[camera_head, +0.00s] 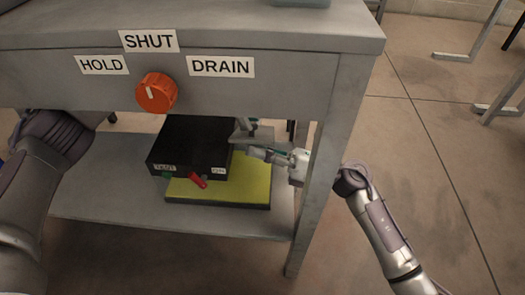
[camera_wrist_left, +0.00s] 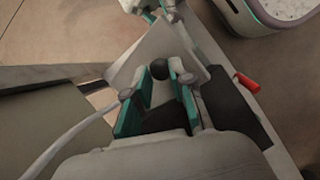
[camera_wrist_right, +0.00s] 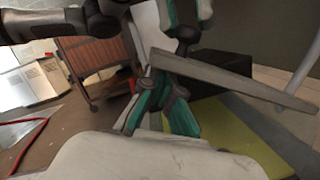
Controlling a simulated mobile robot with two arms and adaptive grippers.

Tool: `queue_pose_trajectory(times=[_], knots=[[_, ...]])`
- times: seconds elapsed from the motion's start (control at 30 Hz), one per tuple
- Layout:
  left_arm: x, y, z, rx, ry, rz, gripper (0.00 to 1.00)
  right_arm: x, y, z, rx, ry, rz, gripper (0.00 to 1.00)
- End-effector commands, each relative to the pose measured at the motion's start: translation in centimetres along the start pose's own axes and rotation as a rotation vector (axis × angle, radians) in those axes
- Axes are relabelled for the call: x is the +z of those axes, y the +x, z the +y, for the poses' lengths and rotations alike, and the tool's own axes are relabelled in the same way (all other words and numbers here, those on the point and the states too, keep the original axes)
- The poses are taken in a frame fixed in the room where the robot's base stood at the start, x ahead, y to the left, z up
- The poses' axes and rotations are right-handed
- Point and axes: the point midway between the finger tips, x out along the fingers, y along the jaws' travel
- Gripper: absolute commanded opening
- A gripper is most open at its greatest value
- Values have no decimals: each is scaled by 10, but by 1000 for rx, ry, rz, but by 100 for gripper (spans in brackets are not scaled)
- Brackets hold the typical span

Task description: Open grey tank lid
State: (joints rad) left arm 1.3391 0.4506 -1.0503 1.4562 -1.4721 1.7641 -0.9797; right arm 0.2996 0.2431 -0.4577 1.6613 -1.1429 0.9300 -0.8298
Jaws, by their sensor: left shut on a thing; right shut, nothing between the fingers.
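A grey flat plate with a dark round knob, apparently the grey tank lid (camera_head: 242,136), is under the bench at the right end of a black box. The left wrist view shows the lid (camera_wrist_left: 135,72) face on, and the right wrist view shows it (camera_wrist_right: 230,76) edge on and tilted. My left gripper (camera_head: 250,123) is shut on the lid's knob (camera_wrist_left: 160,68). My right gripper (camera_head: 268,153) is shut and empty, close below the lid; its fingers (camera_wrist_right: 163,108) show in the right wrist view. I cannot make out a tank opening.
The black box (camera_head: 190,142) with a red lever (camera_head: 198,181) stands on a yellow mat (camera_head: 235,183) on the lower shelf (camera_head: 110,190). The bench top (camera_head: 200,28) overhangs it, with an orange knob (camera_head: 156,92). A bench leg (camera_head: 322,170) is beside my right gripper.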

Motion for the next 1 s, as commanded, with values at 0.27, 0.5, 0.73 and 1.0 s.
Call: queue_pose_trajectory(times=[0.27, 0.5, 0.73, 1.0], knots=[[-5, -3, 11, 45, -18, 10, 0, 11, 2, 0, 0, -5, 0, 0], [-5, -2, 11, 43, -17, 10, 0, 24, 5, 3, 4, -6, -14, 0], [-5, -1, 10, 38, -16, 10, 50, 24, 5, 3, 3, -6, -15, 0], [-5, 1, 8, 31, -16, 10, 51, 22, 3, 0, -2, -4, -10, 0]])
